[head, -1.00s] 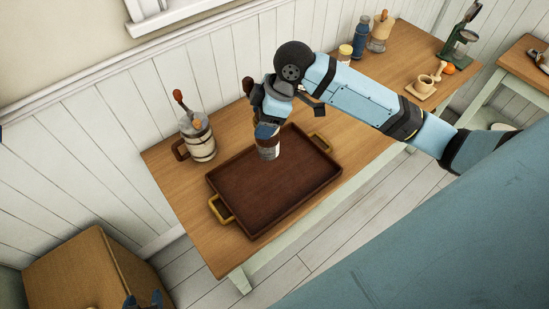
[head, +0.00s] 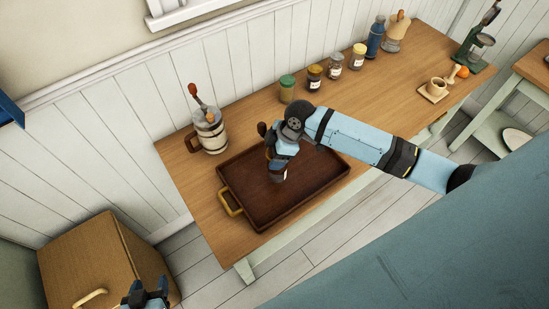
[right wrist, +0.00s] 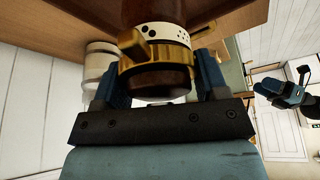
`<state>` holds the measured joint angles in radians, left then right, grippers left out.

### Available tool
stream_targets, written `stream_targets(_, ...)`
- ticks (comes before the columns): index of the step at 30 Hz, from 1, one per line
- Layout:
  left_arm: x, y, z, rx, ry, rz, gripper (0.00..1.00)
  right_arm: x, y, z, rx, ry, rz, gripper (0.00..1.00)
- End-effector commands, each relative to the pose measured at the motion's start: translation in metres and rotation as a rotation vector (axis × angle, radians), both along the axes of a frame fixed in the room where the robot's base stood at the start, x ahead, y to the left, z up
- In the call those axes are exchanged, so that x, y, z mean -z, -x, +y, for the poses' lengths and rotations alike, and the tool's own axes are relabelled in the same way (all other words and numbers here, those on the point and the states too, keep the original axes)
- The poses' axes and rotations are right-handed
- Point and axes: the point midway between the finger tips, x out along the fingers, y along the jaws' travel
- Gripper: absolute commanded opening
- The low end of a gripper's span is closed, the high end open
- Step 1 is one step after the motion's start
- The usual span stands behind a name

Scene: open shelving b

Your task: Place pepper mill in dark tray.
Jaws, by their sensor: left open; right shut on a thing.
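The dark brown tray (head: 250,194) with brass handles lies on the wooden table in the head view. My right gripper (head: 280,170) is over the middle of the tray. It is shut on the pepper mill, which the head view mostly hides. In the right wrist view the mill (right wrist: 157,14) is dark wood with a brass ring and a pale dotted band, between the two blue fingers. I cannot tell whether the mill touches the tray. My left gripper (head: 146,292) is open and empty at the bottom edge of the head view, away from the table.
A banded mug (head: 210,138) holding utensils stands left of the tray. Several jars, including a green-lidded one (head: 287,88), line the table's back. A wooden cabinet (head: 95,262) is at lower left.

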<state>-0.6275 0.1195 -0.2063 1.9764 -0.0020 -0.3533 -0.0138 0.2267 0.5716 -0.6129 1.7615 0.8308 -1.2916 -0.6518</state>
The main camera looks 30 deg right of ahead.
Motion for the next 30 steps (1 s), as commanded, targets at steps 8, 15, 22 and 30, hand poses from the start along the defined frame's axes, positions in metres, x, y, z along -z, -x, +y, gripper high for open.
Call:
stream_targets(8, -0.004, -0.004, -0.002, -0.014, 0.014, 0.001, 0.56, 0.029, 0.000, 0.001, 0.001, -0.001, 0.001, 0.03)
stream_targets(15, 0.003, -0.002, 0.000, -0.021, 0.013, 0.014, 0.56, 0.038, 0.000, 0.000, 0.000, -0.001, -0.003, 0.03)
stream_targets(22, 0.003, -0.002, 0.000, -0.018, 0.010, 0.012, 0.56, 0.041, 0.000, 0.000, 0.000, 0.000, -0.001, 0.74)
stream_targets(30, -0.002, -0.001, -0.001, -0.016, 0.014, 0.007, 0.56, 0.041, 0.000, 0.000, 0.000, 0.000, 0.000, 0.92)
